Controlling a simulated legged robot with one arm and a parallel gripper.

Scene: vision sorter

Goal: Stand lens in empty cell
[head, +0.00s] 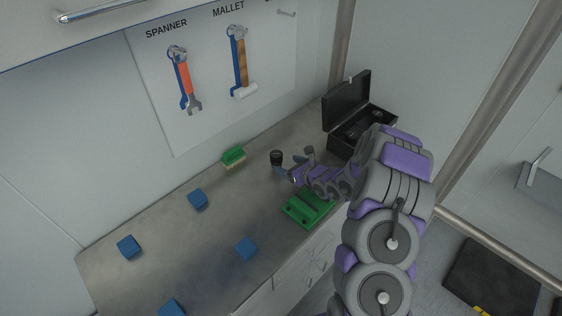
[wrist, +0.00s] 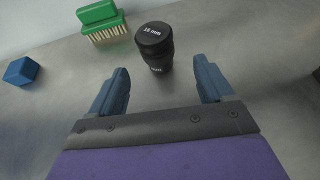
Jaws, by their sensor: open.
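A black lens (head: 277,158) stands upright on the grey bench. In the wrist view the lens (wrist: 155,46) shows a cap marked "16 mm". My gripper (wrist: 160,78) is open and empty, with the lens just beyond its fingertips, roughly centred between them. In the head view my gripper (head: 290,168) is beside the lens on its right. An open black case (head: 346,103) stands at the back right of the bench. Its inside is dark and partly hidden by my arm, so I cannot tell which cell is empty.
A green brush (head: 233,157) lies left of the lens and shows in the wrist view (wrist: 101,20). Several blue blocks, one here (head: 198,199), are spread over the left bench. A green fixture (head: 306,211) sits near the front edge under my arm. A tool board (head: 215,75) hangs behind.

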